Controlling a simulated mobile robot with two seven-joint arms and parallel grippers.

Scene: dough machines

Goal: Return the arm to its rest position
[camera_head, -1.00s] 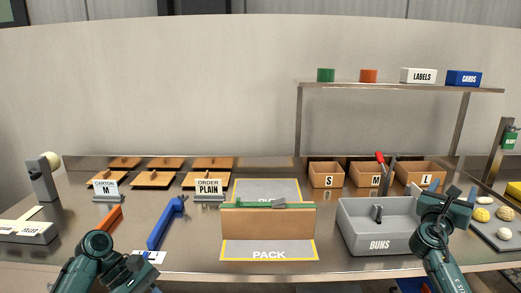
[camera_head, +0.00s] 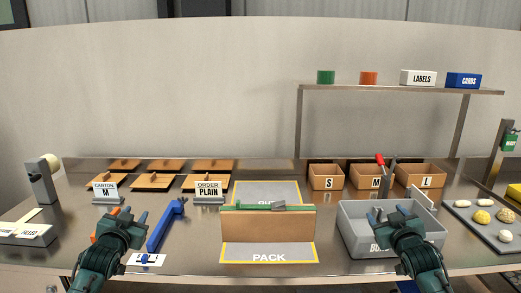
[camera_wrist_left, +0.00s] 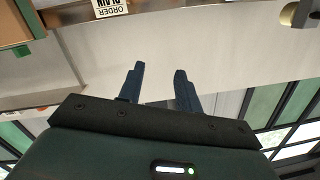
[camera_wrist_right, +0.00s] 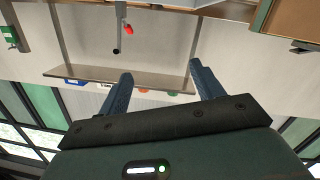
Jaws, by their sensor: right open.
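My left gripper (camera_head: 130,217) is at the front left of the table in the head view, in front of an orange tool and left of a blue tool. In the left wrist view its two fingers (camera_wrist_left: 160,82) are apart with nothing between them. My right gripper (camera_head: 395,211) is in front of the grey BUNS bin (camera_head: 352,240) in the head view and hides part of it. In the right wrist view its fingers (camera_wrist_right: 163,85) are apart and empty.
Cartons marked S (camera_head: 326,184), M and L stand at the back right. A tray of dough pieces (camera_head: 480,224) is at the far right.

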